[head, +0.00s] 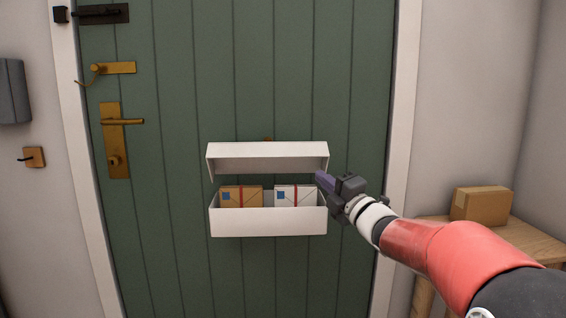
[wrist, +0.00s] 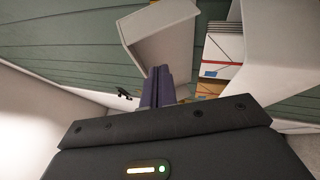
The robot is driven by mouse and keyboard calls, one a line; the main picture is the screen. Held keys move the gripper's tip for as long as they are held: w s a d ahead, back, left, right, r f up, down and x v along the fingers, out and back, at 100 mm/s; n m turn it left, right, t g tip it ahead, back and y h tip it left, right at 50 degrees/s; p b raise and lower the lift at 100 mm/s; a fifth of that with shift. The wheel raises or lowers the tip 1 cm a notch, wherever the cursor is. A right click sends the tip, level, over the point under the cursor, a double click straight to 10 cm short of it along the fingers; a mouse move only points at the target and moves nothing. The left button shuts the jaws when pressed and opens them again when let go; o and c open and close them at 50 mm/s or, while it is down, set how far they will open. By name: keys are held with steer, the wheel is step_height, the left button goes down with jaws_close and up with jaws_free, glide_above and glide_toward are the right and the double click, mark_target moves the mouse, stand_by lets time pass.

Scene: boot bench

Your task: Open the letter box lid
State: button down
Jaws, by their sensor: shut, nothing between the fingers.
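The white letter box (head: 268,222) hangs on the green door. Its lid (head: 267,151) stands raised above the box, leaving a clear gap along the front. Two parcels, one brown (head: 240,197) and one white (head: 295,197), sit inside with red bands. My gripper (head: 320,178) is at the right end of the box, by the gap between lid and box. Its purple fingers are closed together with nothing between them. In the wrist view the fingers (wrist: 158,85) point toward the lid's end (wrist: 165,40); whether they touch it I cannot tell.
The green door (head: 170,230) has a brass handle (head: 125,121) and a dark bolt (head: 100,14) at the left. A wooden table (head: 520,240) with a cardboard box (head: 482,206) stands at the right. The space in front of the letter box is clear.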

mark_target(286, 160)
steer(key=w+a+r+n+g+y+p, duration=0.1)
steer(key=a+n+y, duration=0.1)
steer(key=a, duration=0.1)
steer(key=w+a+r+n+g+y+p, duration=0.1)
steer(key=w+a+n+y, duration=0.1)
steer(key=a, duration=0.1)
steer(key=w+a+r+n+g+y+p, duration=0.1)
steer(key=w+a+n+g+y, duration=0.1)
steer(key=n, duration=0.1)
steer(key=shift+w+a+r+y, duration=0.25)
steer(key=shift+a+r+y, duration=0.05)
steer(key=shift+a+r, duration=0.1)
steer(key=shift+w+r+p, duration=0.15)
steer(key=shift+w+p, duration=0.2)
steer(key=shift+w, duration=0.1)
steer(key=shift+w+a+b, duration=0.1)
steer(key=shift+b, duration=0.25)
